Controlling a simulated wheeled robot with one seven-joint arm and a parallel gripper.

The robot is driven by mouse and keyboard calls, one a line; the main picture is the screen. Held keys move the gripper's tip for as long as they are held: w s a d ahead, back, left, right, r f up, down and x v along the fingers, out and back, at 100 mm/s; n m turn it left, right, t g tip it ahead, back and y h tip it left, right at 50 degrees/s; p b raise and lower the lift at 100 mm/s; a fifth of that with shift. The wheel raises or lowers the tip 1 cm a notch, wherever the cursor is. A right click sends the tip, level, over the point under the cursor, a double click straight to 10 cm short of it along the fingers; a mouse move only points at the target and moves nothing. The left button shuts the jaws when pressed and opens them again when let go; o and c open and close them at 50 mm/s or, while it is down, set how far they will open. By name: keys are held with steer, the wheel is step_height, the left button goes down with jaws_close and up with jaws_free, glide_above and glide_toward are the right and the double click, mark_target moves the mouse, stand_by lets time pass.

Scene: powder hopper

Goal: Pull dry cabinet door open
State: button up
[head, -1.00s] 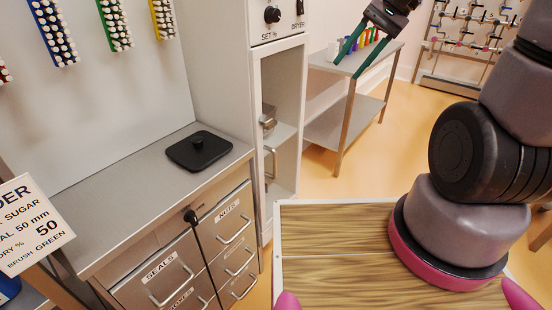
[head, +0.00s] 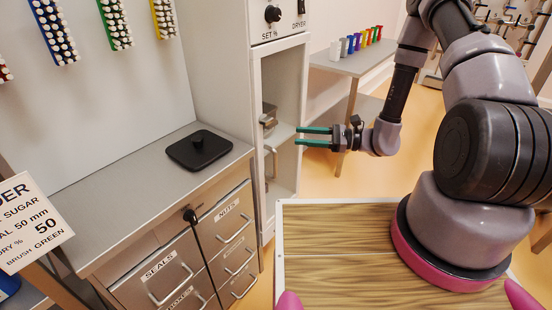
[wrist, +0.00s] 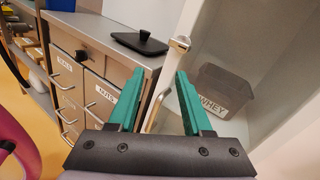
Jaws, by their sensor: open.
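The dry cabinet (head: 222,60) is a tall white cabinet left of my arm, with a narrow windowed door (head: 300,75) that looks closed. A pale vertical bar handle (wrist: 163,88) with a metal top mount stands on the door in the wrist view. My gripper (head: 299,136) has two green fingers, spread open and empty, pointing left towards the door front in the head view. In the wrist view my gripper (wrist: 160,73) has the handle lined up between its fingers. I cannot tell how far the handle is from the fingertips; no contact shows.
A grey tub labelled WHEY (wrist: 222,92) shows behind the door window. A steel counter (head: 120,190) with labelled drawers and a black lidded plate (head: 199,151) stands left of the cabinet. A side table (head: 352,62) with coloured items is behind my gripper. A wood-grain top (head: 335,245) lies in front.

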mark_target(276, 158)
step_height(276, 158, down, 11)
steer(key=m+t+h, duration=0.1)
steer(key=m+t, duration=0.4)
steer(key=m, duration=0.1)
steer(key=shift+t+h, duration=0.3)
steer(key=shift+t, duration=0.1)
steer(key=x, duration=0.9)
steer(key=shift+a+f, duration=0.1)
steer(key=shift+a, duration=0.4)
jaws_close()
